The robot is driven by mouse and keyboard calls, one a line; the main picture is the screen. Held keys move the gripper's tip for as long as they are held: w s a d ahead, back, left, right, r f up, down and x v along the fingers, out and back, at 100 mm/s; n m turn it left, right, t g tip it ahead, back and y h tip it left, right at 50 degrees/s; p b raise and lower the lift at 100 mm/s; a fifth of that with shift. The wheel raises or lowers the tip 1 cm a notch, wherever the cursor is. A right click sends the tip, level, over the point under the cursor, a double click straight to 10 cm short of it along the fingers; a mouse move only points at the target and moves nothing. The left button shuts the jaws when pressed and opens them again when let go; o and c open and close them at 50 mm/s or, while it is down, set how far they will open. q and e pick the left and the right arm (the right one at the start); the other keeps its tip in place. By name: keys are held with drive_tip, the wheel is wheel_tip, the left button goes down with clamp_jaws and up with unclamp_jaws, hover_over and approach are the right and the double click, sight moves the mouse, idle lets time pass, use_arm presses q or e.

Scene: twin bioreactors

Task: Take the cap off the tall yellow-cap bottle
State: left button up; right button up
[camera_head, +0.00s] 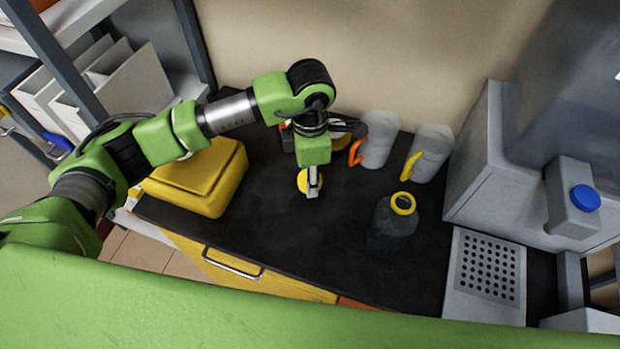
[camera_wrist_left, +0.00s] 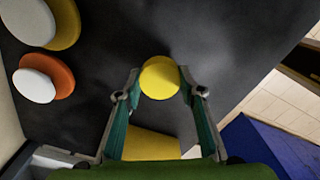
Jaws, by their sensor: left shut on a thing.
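The bottle (camera_head: 392,228) stands upright on the dark bench, a dark translucent body with a yellow ring (camera_head: 403,204) around its open mouth. No cap sits on it. My left gripper (camera_head: 313,190) is over the bench, to the left of the bottle and apart from it. It is shut on a round yellow cap (camera_head: 302,181). In the left wrist view the cap (camera_wrist_left: 160,78) shows as a yellow disc between the two fingertips. Whether the cap touches the bench is hard to tell. My right gripper is in neither view.
A yellow box (camera_head: 200,178) sits on the left of the bench. Two pale jugs, one with an orange handle (camera_head: 356,152) and one with a yellow handle (camera_head: 411,165), stand at the back. A perforated grey plate (camera_head: 449,290) is at right. Bench in front of the gripper is clear.

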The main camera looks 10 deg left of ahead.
use_arm(q)
drive_tip(key=shift+w+f, duration=0.2)
drive_tip(key=shift+f, duration=0.05)
wheel_tip(320, 180, down, 3)
drive_tip(key=shift+p, duration=1.05)
drive_tip(key=shift+f+b, duration=0.3)
drive_tip(key=shift+b, duration=0.05)
drive_tip(key=o, duration=1.2)
